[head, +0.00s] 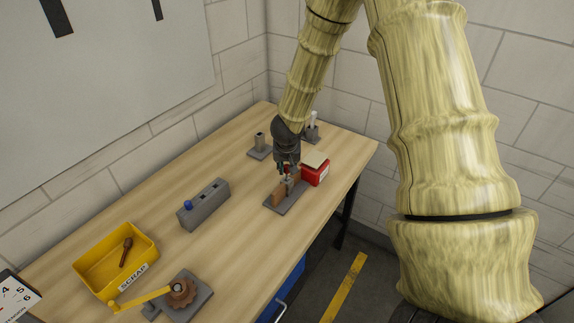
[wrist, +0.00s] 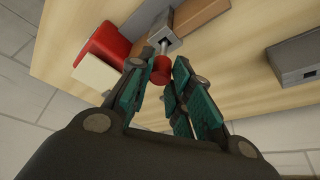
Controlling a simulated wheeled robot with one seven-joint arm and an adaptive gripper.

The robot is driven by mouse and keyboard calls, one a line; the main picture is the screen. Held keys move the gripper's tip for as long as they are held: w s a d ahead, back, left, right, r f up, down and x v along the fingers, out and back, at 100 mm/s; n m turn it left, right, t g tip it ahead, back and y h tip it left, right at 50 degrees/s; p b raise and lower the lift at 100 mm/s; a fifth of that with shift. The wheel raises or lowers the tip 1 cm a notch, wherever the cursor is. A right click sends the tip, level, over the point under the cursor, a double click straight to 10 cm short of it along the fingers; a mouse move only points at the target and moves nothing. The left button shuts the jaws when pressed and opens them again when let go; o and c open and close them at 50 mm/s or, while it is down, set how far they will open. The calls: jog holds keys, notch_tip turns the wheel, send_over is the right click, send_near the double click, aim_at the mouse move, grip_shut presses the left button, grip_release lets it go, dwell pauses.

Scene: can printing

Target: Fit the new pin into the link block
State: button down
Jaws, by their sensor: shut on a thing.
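My gripper (wrist: 163,78) is shut on the red head of a pin (wrist: 161,70). The pin's pale metal shank points away from the fingers towards a grey block (wrist: 164,36), which appears to be the link block. The shank's far end meets the block's face, and I cannot tell how deep it is in a hole. The fingers and arm hide most of the pin there.
A red box (head: 322,174) with a cream top stands close on the fixture's right. A grey holder (head: 205,206) with a blue-topped piece is to the left. A yellow scrap bin (head: 86,268) holds a brown pin (head: 126,252). A yellow-handled crank (head: 181,292) is at the near end.

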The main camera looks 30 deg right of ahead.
aim_at(287, 171)
jog(key=shift+f+b, duration=1.05)
jog(key=shift+f, duration=0.7)
jog(key=c, duration=1.2)
grip_release()
jog(key=shift+c, duration=0.2)
jog(key=shift+r, duration=0.1)
jog(key=v, duration=1.2)
